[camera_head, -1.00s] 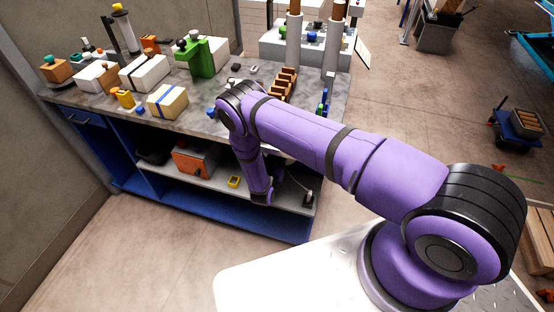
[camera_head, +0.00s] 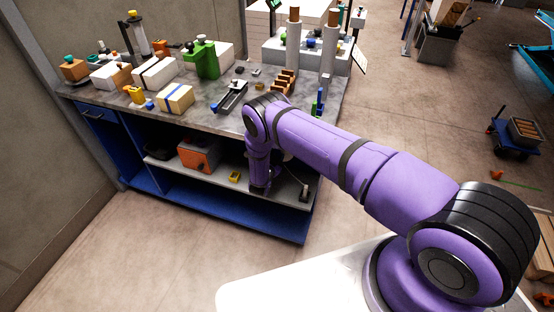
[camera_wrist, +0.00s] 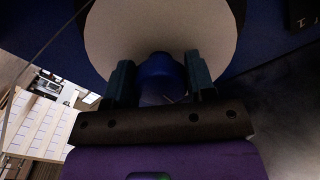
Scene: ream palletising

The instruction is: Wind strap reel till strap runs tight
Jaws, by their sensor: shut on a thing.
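A large pale round disc (camera_wrist: 160,25), which looks like the face of the strap reel, fills the top middle of the wrist view. A blue knob (camera_wrist: 160,68) stands out in front of its lower part. My gripper (camera_wrist: 160,76) has its two dark fingers on either side of the knob and is shut on it. A thin dark line (camera_wrist: 38,58), possibly the strap, runs slanting at the left; I cannot tell whether it is tight. In the head view my arm hides the gripper and the reel at the bench's front.
The bench top (camera_head: 205,118) holds boxes, a green block (camera_head: 202,60) and a black-and-grey device (camera_head: 232,96). The shelf below holds an orange box (camera_head: 198,154) and a small yellow item (camera_head: 234,176). Open floor (camera_head: 150,245) lies before the bench.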

